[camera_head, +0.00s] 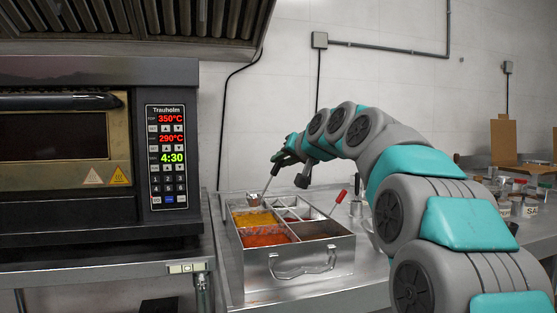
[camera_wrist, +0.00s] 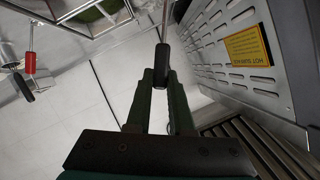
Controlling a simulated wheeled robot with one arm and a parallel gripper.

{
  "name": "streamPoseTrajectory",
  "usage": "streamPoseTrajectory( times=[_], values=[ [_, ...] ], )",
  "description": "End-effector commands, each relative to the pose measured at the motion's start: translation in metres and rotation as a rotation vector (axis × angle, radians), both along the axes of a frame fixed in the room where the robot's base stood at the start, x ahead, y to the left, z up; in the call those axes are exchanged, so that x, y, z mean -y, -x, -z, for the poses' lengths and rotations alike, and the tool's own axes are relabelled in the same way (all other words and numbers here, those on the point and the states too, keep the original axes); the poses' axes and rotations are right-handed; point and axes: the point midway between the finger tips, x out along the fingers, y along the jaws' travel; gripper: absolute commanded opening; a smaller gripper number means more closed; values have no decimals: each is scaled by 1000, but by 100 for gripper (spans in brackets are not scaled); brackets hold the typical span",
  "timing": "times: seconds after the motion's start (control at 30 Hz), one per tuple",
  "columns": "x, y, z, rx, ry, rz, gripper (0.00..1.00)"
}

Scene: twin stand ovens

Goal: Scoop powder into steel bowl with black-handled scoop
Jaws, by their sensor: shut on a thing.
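My gripper (camera_head: 282,160) is above the far-left part of the steel compartment box (camera_head: 310,262). It is shut on the black handle (camera_wrist: 162,62) of a scoop in the wrist view. The scoop's metal head (camera_head: 254,196) hangs low over the back of the yellow powder (camera_head: 255,218); I cannot tell whether it touches powder or holds any. Orange-red powder (camera_head: 265,236) fills the front-left compartment. I cannot make out the steel bowl for certain in either view.
A red handle (camera_head: 341,196) sticks up at the box's right; it also shows in the wrist view (camera_wrist: 30,63). The oven (camera_head: 120,175) stands close on the left, its vented side with a yellow label (camera_wrist: 246,46). Jars (camera_head: 503,207) and cardboard (camera_head: 505,142) are far right.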

Motion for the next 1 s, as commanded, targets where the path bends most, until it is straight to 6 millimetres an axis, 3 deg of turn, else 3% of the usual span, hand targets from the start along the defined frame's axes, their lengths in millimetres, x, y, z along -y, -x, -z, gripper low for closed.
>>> streamPoseTrajectory(
  times=[1.0],
  values=[
    [-4,1,63,1,19,-1,0]
  ],
)
